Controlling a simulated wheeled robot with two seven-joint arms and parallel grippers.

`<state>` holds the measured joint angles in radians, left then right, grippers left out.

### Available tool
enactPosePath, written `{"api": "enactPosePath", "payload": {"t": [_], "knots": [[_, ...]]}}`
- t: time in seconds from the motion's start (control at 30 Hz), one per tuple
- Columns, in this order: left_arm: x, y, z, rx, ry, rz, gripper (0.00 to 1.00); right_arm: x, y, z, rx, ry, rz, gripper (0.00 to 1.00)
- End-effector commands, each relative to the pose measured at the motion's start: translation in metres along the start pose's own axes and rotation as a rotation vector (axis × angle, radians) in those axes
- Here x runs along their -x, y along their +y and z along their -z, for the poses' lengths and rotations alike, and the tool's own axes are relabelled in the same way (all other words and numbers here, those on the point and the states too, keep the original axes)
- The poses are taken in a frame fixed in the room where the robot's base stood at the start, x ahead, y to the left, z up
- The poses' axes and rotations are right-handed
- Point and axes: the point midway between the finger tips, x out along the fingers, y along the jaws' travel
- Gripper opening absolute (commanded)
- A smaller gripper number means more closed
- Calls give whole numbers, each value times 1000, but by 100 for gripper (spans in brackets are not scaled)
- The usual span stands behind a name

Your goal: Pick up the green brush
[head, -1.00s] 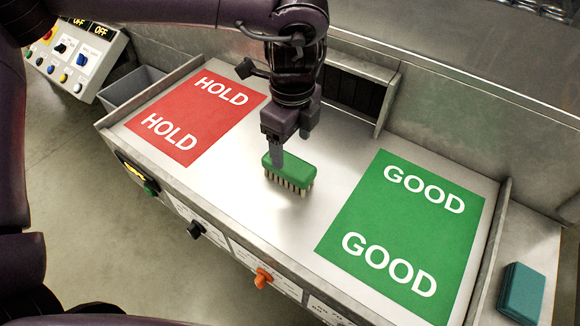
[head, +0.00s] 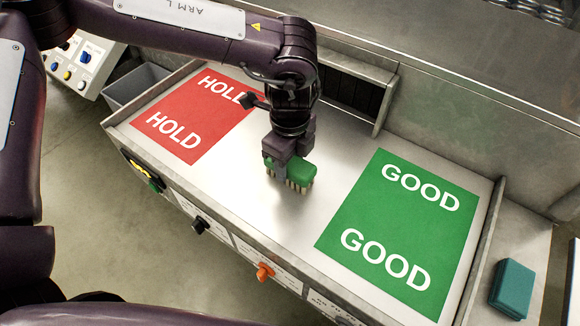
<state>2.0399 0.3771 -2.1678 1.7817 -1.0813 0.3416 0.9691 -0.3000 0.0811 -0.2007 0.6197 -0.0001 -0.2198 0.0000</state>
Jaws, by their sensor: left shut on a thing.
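The green brush (head: 300,172) has a green block on top and pale bristles pointing down. It is on or just above the bare metal table between the red HOLD mat and the green GOOD mat; I cannot tell whether the bristles touch the metal. My left gripper (head: 278,166) comes from above and is shut on the brush near its left end, hiding part of it. My right gripper is not in the head view.
The red HOLD mat (head: 190,142) lies to the left and the green GOOD mat (head: 412,215) to the right. A teal block (head: 513,288) sits beyond the right rim. A grey bin (head: 137,84) and a control panel (head: 82,60) stand at the upper left. Knobs line the front face.

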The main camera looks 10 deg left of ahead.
Motion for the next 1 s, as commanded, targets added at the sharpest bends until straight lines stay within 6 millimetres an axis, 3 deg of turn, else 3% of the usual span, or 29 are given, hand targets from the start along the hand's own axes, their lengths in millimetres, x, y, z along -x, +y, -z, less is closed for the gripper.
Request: {"api": "enactPosePath", "payload": {"t": [0.1, 0.37, 0.57, 0.77, 1.0], "knots": [[0, 0, 0, 0, 0, 1, 21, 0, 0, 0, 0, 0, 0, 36], [2, 0, 0, 0, 0, 1, 21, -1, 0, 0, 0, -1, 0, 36], [18, -1, 0, 1, 0, 3, 21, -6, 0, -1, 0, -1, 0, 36], [61, -1, 0, 1, 2, 8, 21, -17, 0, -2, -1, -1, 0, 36], [134, -2, 0, 2, 0, 7, 21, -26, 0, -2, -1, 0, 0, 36]]}}
